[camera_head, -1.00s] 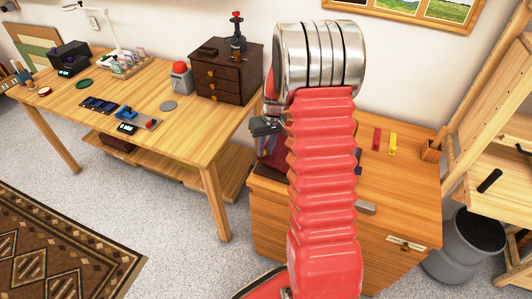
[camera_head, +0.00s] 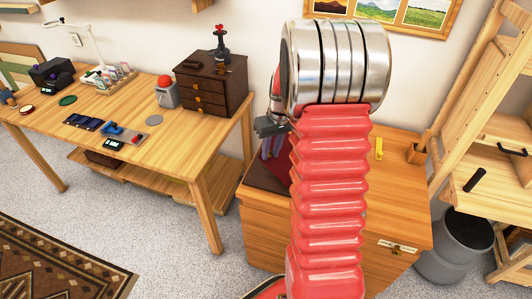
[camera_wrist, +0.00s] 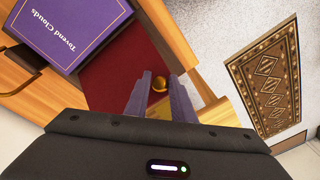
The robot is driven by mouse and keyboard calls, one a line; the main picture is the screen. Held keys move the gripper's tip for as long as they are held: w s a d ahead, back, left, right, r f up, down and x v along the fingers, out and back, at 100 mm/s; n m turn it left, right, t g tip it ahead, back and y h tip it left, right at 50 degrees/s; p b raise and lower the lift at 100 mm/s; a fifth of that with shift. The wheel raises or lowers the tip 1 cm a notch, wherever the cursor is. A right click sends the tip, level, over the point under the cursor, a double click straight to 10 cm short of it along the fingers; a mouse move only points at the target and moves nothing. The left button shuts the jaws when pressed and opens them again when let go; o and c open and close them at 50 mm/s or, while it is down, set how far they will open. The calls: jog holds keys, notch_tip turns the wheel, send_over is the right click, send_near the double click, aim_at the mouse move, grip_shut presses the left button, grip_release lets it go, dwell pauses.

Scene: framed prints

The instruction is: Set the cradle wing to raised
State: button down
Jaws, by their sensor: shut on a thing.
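The cradle wing seems to be a dark red panel (camera_wrist: 112,75) with a wooden edge, in the wrist view. A small brass knob (camera_wrist: 159,85) sits on it. My gripper (camera_wrist: 161,78) has its two grey fingers on either side of this knob and is shut on it. In the head view my gripper (camera_head: 271,144) points down over the dark red surface (camera_head: 262,176) on the wooden cabinet, left of my red arm. My arm hides much of the cradle there, so I cannot tell the wing's angle.
A purple book (camera_wrist: 75,28) lies close by at upper left in the wrist view. The wooden cabinet (camera_head: 385,190) also bears a yellow bar (camera_head: 379,149). A long table (camera_head: 165,140) stands left, a grey bin (camera_head: 452,247) right. Carpeted floor between table and rug is clear.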

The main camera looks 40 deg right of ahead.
jog(key=shift+s+d+f, duration=0.4)
jog(key=shift+s+f, duration=0.05)
jog(key=shift+f, duration=0.05)
jog(key=c, duration=1.8)
grip_release()
jog(key=shift+d, duration=0.1)
jog(key=shift+o, duration=1.2)
jog(key=shift+w+r, duration=0.1)
jog(key=shift+r, duration=0.1)
jog(key=shift+w, duration=0.1)
jog(key=shift+r, duration=0.6)
notch_tip(320, 180, up, 12)
jog(key=s, duration=0.1)
jog(key=shift+s+d+r, duration=0.15)
jog(key=shift+s+d, duration=0.1)
jog(key=shift+d, duration=0.15)
